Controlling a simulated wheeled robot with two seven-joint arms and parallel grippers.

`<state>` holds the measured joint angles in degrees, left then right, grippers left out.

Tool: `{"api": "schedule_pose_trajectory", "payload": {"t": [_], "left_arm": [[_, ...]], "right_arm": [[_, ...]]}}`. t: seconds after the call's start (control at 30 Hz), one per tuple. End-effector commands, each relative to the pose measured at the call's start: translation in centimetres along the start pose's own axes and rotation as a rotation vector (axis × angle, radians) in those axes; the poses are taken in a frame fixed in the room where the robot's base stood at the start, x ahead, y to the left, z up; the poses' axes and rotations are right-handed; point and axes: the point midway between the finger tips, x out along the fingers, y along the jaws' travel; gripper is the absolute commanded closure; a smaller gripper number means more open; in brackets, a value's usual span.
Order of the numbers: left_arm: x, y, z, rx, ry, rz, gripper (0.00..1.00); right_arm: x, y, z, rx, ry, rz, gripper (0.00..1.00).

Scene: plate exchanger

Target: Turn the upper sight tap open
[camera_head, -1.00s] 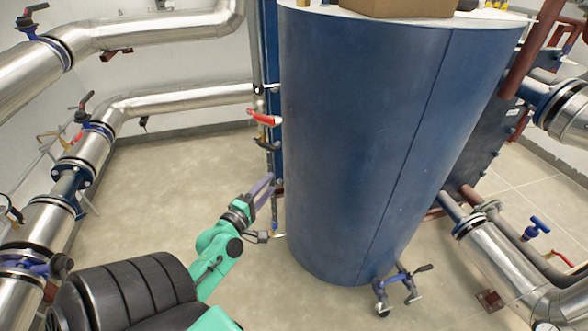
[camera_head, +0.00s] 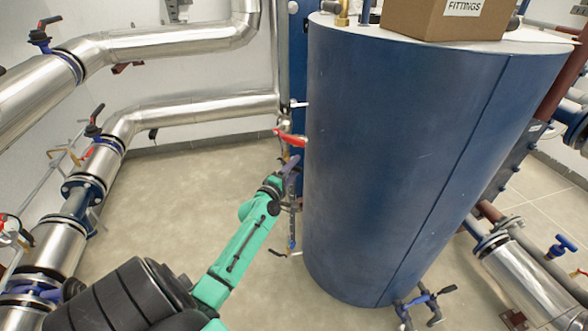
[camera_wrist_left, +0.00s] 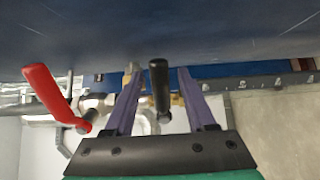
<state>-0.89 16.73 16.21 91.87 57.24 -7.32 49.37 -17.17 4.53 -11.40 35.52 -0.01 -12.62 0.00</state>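My left gripper (camera_head: 290,164) reaches up to the slim vertical pipework beside the blue tank (camera_head: 400,150). In the left wrist view its two purple fingers (camera_wrist_left: 160,88) are apart. A tap with a black lever (camera_wrist_left: 159,85) stands between them, with a gap on each side. This looks like the upper sight tap; in the head view the gripper mostly hides it. A red lever (camera_head: 290,138) sits just above the gripper; in the left wrist view it is at the left (camera_wrist_left: 50,92), outside the fingers. My right gripper is not in view.
The tank wall stands close to the right of the gripper. A lower tap (camera_head: 285,253) is near the floor. Silver pipes (camera_head: 190,110) with valves run along the left wall. A cardboard box (camera_head: 430,18) is on the tank. Bare floor (camera_head: 170,195) lies to the left.

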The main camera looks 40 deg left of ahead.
Motion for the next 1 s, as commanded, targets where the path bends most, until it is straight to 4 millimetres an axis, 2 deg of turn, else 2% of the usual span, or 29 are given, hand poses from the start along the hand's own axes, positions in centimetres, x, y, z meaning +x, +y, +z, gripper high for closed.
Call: {"api": "schedule_pose_trajectory", "payload": {"t": [0.03, 0.1, 0.13, 1.0], "left_arm": [[-0.02, -0.01, 0.00, 0.000, 0.000, 0.000, 0.63], [-0.03, -0.01, 0.00, 0.000, 0.000, 0.000, 0.90], [-0.03, -0.01, 0.00, 0.000, 0.000, 0.000, 1.00], [-0.07, -0.04, -0.04, 0.000, 0.001, 0.000, 1.00]], "right_arm": [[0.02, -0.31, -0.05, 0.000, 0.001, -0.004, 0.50], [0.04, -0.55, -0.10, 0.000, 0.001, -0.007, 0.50], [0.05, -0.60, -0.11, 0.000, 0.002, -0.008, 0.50], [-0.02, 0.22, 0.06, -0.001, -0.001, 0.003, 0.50]]}}
